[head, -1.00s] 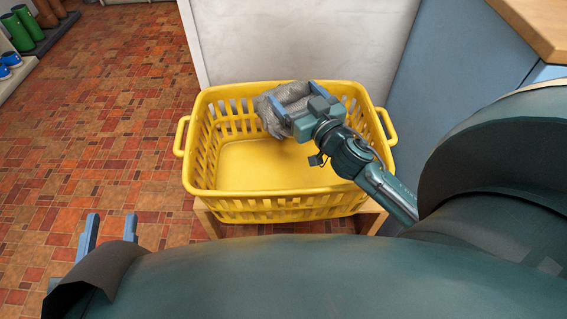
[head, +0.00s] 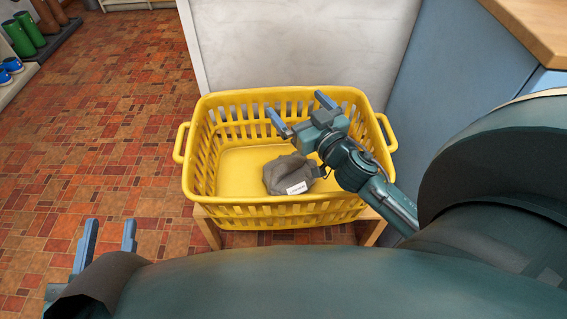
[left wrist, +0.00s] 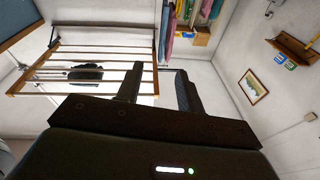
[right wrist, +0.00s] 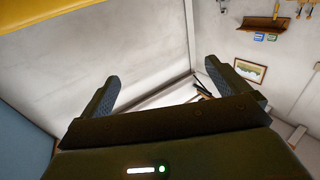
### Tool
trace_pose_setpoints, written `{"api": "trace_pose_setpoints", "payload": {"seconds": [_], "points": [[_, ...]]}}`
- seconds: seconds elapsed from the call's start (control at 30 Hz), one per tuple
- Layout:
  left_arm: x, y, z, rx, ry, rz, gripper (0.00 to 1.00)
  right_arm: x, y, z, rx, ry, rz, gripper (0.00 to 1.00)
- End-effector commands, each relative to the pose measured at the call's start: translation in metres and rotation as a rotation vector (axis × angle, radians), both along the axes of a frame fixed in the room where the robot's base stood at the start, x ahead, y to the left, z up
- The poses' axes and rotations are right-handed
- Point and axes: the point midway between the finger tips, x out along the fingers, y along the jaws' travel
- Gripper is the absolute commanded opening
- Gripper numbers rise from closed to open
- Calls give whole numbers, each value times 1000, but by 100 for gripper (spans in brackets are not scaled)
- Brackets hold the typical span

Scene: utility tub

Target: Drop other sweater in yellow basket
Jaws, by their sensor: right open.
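The yellow basket (head: 230,209) stands on a wooden stand in front of a pale wall panel in the head view. A grey bundled sweater (head: 281,175) with a white label lies inside it, toward the front right of the basket floor. My right gripper (head: 299,115) is open and empty over the back right part of the basket, apart from the sweater. It also shows with its fingers spread in the right wrist view (right wrist: 172,88). My left gripper (head: 108,236) is at the lower left of the head view, its fingers apart with nothing between them; the left wrist view (left wrist: 160,88) shows the same.
A blue cabinet (head: 440,130) with a wooden top (head: 530,30) stands right of the basket. Boots (head: 45,25) are on a rack at the upper left. The tiled floor (head: 100,140) left of the basket is clear. A drying rack (left wrist: 60,50) shows in the left wrist view.

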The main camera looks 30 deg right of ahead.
Motion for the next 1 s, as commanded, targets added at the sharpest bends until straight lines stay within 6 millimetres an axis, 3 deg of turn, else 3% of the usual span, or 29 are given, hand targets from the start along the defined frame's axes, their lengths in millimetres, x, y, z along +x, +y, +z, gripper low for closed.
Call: {"api": "trace_pose_setpoints", "payload": {"seconds": [0.5,0.7,1.0], "points": [[0,4,1,35,0,13,37,-100,2,2,3,0,-4,100],[0,4,-2,40,2,15,37,-117,3,2,0,-3,-1,100],[0,3,-3,40,5,16,37,-119,3,2,-1,-5,-1,100]]}}
